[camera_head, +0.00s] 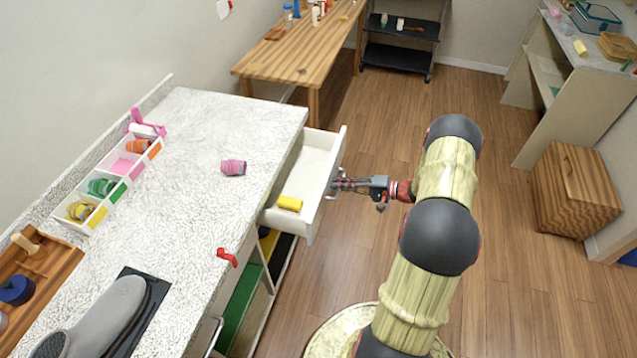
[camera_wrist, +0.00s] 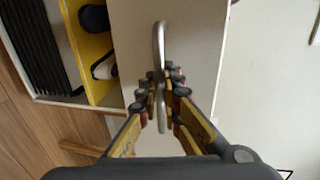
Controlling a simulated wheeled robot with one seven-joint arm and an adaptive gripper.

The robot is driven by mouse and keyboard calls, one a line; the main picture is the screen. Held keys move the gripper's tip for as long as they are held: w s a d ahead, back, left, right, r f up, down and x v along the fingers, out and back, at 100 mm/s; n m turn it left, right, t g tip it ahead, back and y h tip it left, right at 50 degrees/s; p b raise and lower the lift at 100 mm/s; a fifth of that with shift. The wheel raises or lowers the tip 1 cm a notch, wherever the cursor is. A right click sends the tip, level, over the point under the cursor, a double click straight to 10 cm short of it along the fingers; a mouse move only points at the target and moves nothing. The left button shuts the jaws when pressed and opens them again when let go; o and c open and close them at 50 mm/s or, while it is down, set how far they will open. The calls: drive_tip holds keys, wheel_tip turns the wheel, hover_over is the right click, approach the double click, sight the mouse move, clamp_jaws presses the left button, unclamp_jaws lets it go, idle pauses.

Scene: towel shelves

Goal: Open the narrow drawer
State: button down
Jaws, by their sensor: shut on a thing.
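The narrow drawer (camera_head: 318,172) is white and stands pulled out from the front of the speckled white counter, in the head view. A yellow block (camera_head: 289,203) lies inside it near its left end. My gripper (camera_head: 336,184) is at the outer face of the drawer front. In the wrist view my gripper (camera_wrist: 163,100) is shut on the thin grey metal handle (camera_wrist: 159,45) of the drawer. The pale drawer front (camera_wrist: 196,40) fills the middle of that view.
The counter (camera_head: 195,220) bears a pink roll (camera_head: 233,167), a tray of coloured compartments (camera_head: 114,166), and a red item (camera_head: 227,257) at its front edge. Below are open shelves with a green panel (camera_head: 240,318).

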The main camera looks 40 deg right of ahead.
drive_tip(key=f+b+v, duration=0.2)
drive_tip(key=v, duration=1.1)
drive_tip(key=shift+s+d+f, duration=0.2)
drive_tip(key=shift+s+f, duration=0.15)
drive_tip(key=shift+f, duration=0.1)
drive_tip(key=c, duration=2.3)
unclamp_jaws()
drive_tip(key=v, duration=1.2)
drive_tip(key=shift+f, duration=0.1)
